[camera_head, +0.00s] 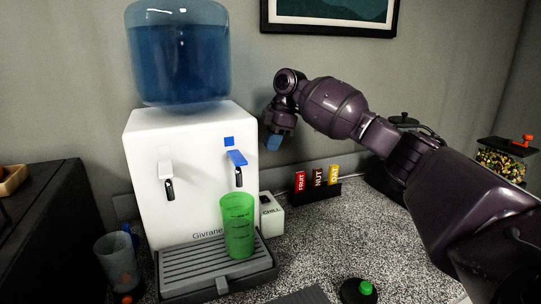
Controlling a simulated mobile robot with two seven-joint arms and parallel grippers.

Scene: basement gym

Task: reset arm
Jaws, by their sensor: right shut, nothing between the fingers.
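My right arm comes in from the right and reaches toward the wall behind the counter. Its gripper (274,141) points down, just right of the white water dispenser (190,210) and above the counter. The gripper is shut and holds nothing. A green cup (237,228) stands upright on the dispenser's drip tray (215,270), under the tap with the blue lever (237,158). The gripper is apart from the cup and the lever. My left gripper is not in view.
A blue water bottle (180,55) sits on the dispenser. Snack bars (318,178) stand in a black holder. A grey cup (115,262) is left of the tray. A black item with a green knob (364,289) is at the front. Speckled counter (320,240) is bare mid-right.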

